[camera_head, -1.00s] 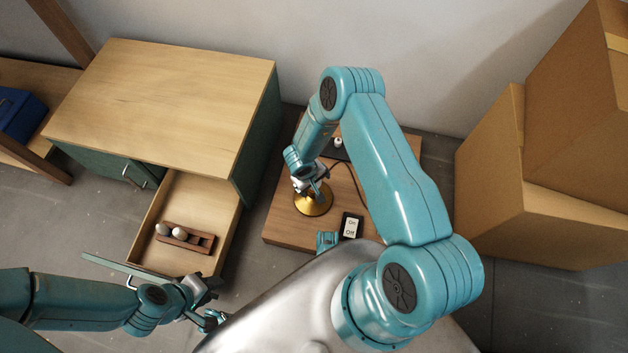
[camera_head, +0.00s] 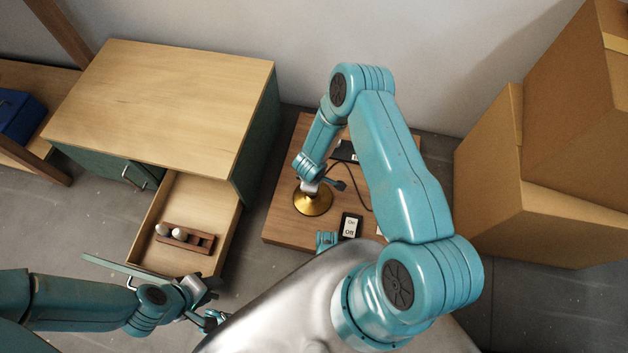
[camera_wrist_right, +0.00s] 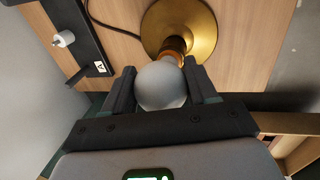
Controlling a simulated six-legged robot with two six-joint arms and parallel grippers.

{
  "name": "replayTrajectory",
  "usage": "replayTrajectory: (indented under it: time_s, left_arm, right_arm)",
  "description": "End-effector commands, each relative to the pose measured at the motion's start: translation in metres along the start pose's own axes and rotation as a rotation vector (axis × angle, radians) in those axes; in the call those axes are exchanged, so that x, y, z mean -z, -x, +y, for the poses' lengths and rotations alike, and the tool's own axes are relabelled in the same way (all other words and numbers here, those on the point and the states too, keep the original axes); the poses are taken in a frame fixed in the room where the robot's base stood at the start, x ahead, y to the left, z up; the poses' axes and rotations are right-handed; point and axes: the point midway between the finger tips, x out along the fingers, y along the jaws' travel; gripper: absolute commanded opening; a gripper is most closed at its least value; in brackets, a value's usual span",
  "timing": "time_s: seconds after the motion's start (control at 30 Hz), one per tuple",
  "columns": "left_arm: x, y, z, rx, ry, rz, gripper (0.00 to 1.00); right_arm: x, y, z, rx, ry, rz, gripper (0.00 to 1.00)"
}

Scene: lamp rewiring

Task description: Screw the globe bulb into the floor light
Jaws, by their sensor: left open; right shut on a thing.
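The floor light's round gold base (camera_head: 313,203) stands on a low wooden platform; it also shows in the right wrist view (camera_wrist_right: 205,28). My right gripper (camera_head: 322,186) is over the base. In the right wrist view its two fingers (camera_wrist_right: 162,88) are shut on the pale globe bulb (camera_wrist_right: 160,86). The bulb's neck end points at the light's copper-coloured socket (camera_wrist_right: 174,47) and appears to meet it; I cannot tell how deep it sits. In the head view the bulb is hidden by the gripper. My left gripper (camera_head: 207,305) is open and empty near the drawer's front.
An open drawer (camera_head: 222,197) holds a wooden rack (camera_head: 204,242) with two pale bulbs (camera_head: 170,231). An On/Off switch box (camera_head: 350,226) lies on the platform (camera_head: 284,226) beside the base. A black strip (camera_wrist_right: 80,45) lies behind. Cardboard boxes (camera_head: 520,190) stand at right.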

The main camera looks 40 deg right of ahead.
Motion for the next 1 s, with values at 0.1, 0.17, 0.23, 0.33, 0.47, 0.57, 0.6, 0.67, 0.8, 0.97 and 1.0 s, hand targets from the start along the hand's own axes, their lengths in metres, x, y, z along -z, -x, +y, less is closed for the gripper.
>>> replayTrajectory:
  time_s: [0.1,0.17,0.23,0.33,0.47,0.57,0.6,0.67,0.8,0.97,1.0]
  left_arm:
    - [0.0,0.0036,0.0013,0.0,0.0,0.0,0.43]
    - [0.0,0.0052,0.0018,0.0,0.0,0.0,0.43]
    - [0.0,0.0058,0.0021,0.0,0.0,0.0,0.43]
    - [0.0,0.0057,0.002,0.0,0.0,0.0,0.43]
    - [0.0,0.0055,0.0019,0.0,0.0,0.0,0.43]
    - [0.0,0.0054,0.0019,0.0,0.0,0.0,0.43]
    - [0.0,0.0054,0.0019,0.0,0.0,0.0,0.43]
    - [0.0,0.0054,0.0019,0.0,0.0,0.0,0.43]
    - [0.0,0.0047,0.0017,0.0,0.0,0.0,0.43]
    - [0.0,0.0005,0.0002,0.0,0.0,0.0,0.43]
    - [0.0,-0.0005,-0.0002,0.0,0.0,0.0,0.43]
  right_arm:
    - [0.0014,0.0014,0.0006,-0.004,-0.141,-0.032,0.26]
    - [0.0019,0.0014,-0.0003,-0.005,-0.279,-0.064,0.26]
    - [0.0018,0.0009,-0.0005,-0.006,-0.438,-0.1,0.26]
    - [0.0019,0.0003,-0.0015,-0.006,-0.603,-0.138,0.26]
    - [0.0017,0.0002,-0.0019,-0.006,-0.684,-0.157,0.26]
    - [0.0015,0.0002,-0.0018,-0.006,-0.684,-0.157,0.26]
    - [0.0015,0.0002,-0.0018,-0.006,-0.684,-0.157,0.26]
    - [0.0014,0.0002,-0.0017,-0.006,-0.683,-0.157,0.26]
    - [0.0026,-0.0002,-0.0016,-0.007,-0.805,-0.183,0.26]
    - [0.0037,-0.0014,-0.0021,-0.008,-1.149,-0.262,0.26]
    - [0.004,-0.0015,-0.0022,-0.008,-1.221,-0.279,0.26]
